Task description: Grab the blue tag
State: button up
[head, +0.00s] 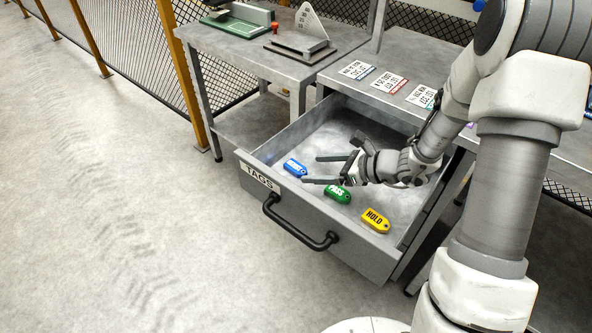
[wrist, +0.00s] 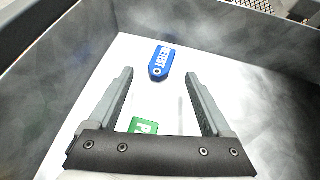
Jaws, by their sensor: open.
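The blue tag (head: 294,167) lies flat in the open drawer, near its left front corner. In the wrist view the blue tag (wrist: 161,62) reads "RETEST" and lies ahead of the fingertips, roughly centred between their lines. My gripper (head: 311,169) is inside the drawer space, open and empty, with its fingers pointing left toward the blue tag. In the wrist view my gripper (wrist: 159,75) shows both fingers spread apart, with nothing between the tips. The gap in height between fingers and tag is hard to tell.
A green tag (head: 337,193) and a yellow "HOLD" tag (head: 375,220) lie in the same drawer (head: 222,162). The green tag (wrist: 144,126) is partly hidden by my gripper's palm. Drawer walls rise around the tags. Cards (head: 389,83) lie on the bench above.

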aim_at(297, 167)
jog(key=b+x, duration=0.1)
jog(key=x, duration=0.4)
jog(key=shift+w+a+r+b, duration=0.1)
jog(key=shift+w+r+b, duration=0.05)
jog(key=shift+b, duration=0.25)
grip_shut()
